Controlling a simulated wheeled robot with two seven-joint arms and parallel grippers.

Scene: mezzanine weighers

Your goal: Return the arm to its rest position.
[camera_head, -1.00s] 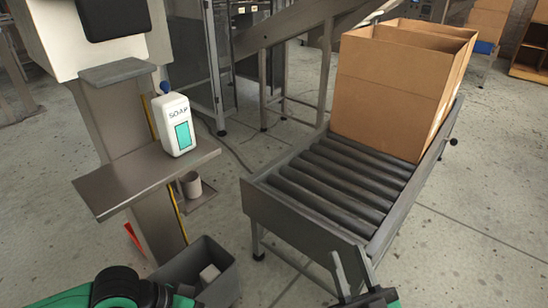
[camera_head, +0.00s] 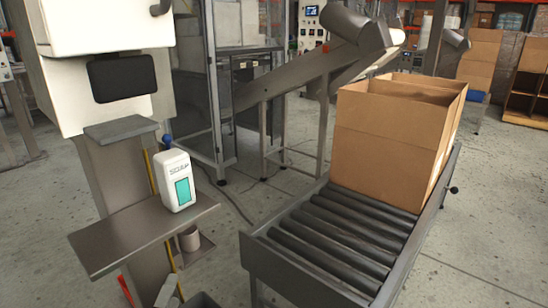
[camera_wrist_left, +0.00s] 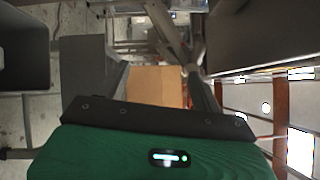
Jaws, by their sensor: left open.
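My left gripper (camera_head: 168,289) shows at the bottom edge of the head view, left of the roller conveyor and below the shelf with the soap bottle. Only its grey fingers show there, and the rest of the arm is out of frame. In the left wrist view its green and black body fills the bottom, with dark fingers apart and nothing held between them. My right gripper is not in the head view.
A white soap bottle (camera_head: 175,181) stands on a grey shelf (camera_head: 112,240). A cup (camera_head: 189,239) sits below it. An open cardboard box (camera_head: 385,140) stands on the roller conveyor (camera_head: 325,240). A dark bin (camera_head: 203,301) shows at the bottom edge.

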